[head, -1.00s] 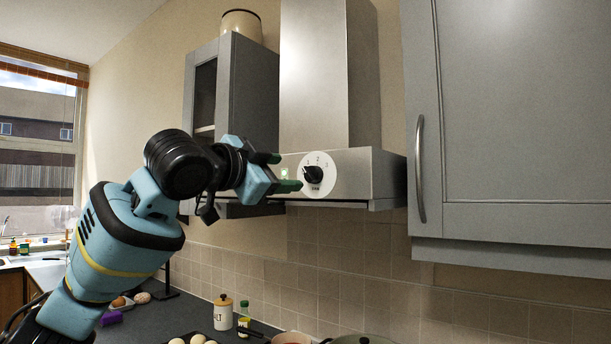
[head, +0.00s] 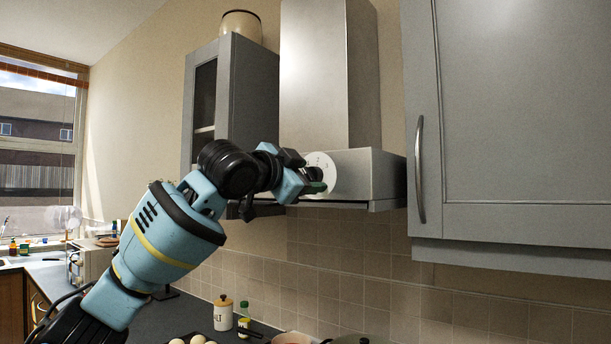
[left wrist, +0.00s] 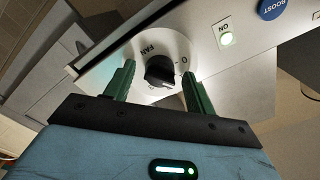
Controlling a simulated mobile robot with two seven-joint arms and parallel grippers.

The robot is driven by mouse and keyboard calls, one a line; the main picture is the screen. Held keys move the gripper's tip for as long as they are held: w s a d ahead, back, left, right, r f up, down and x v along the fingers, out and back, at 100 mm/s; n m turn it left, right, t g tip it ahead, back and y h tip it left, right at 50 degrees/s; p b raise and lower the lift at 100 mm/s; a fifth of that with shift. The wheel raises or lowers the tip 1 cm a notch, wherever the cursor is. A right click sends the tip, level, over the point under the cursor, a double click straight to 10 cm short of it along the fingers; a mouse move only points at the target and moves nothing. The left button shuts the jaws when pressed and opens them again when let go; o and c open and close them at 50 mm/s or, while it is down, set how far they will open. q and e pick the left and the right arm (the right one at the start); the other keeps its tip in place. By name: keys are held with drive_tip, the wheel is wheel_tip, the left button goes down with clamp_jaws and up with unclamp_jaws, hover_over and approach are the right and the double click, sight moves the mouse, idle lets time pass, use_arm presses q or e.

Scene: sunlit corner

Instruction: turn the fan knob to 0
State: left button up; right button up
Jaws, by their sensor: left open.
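The fan knob (left wrist: 160,72) is a black knob on a round white dial (head: 326,168) on the front of the range hood (head: 362,172). In the left wrist view the dial carries the marks "FAN" and "0". I cannot tell surely which mark the knob points at. My left gripper (head: 319,180) is open at the dial and covers the knob in the head view. In the left wrist view its two green fingers (left wrist: 159,88) stand on either side of the knob, with gaps showing. My right gripper is in neither view.
A lit button (left wrist: 226,39) under an "ON" label and a blue "BOOST" button (left wrist: 271,8) sit on the same panel. Grey cupboards (head: 255,95) flank the hood. A salt jar (head: 223,313) and pans (head: 292,338) stand on the counter below.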

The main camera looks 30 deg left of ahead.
use_arm(q)
drive_tip(key=shift+c, duration=0.3)
drive_tip(key=c, duration=0.9)
drive_tip(key=n, duration=0.4)
drive_tip(key=shift+n, duration=2.4)
drive_tip(key=o, duration=1)
drive_tip(key=shift+c, duration=0.2)
